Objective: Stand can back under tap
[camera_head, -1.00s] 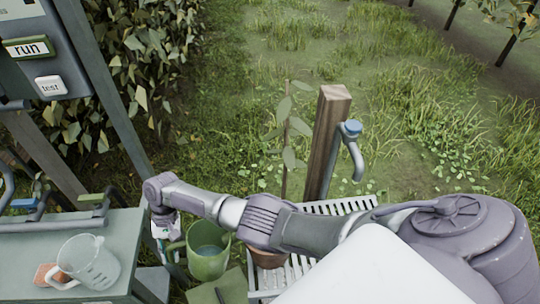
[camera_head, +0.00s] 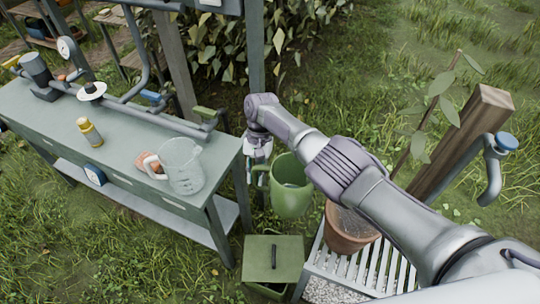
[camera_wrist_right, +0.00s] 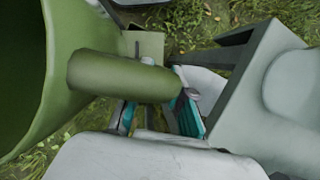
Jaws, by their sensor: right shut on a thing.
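The green can (camera_head: 291,197) is upright, between the bench and the slatted stand. My right gripper (camera_head: 258,170) is at the can's left side and shut on its handle. In the right wrist view the green handle (camera_wrist_right: 120,78) lies by the teal finger pads of the gripper (camera_wrist_right: 165,118), with the can's wall (camera_wrist_right: 22,70) at the left. The tap (camera_head: 492,170), a grey bent spout with a blue knob, is on a wooden post (camera_head: 465,140) at the right, well apart from the can. My left gripper is out of view.
The slatted stand (camera_head: 338,268) bears a potted plant (camera_head: 350,228), under my right arm. A green lidded box (camera_head: 272,258) is in front of the can. The green bench (camera_head: 110,165) at the left bears a clear jug (camera_head: 182,165) and a yellow bottle (camera_head: 90,132).

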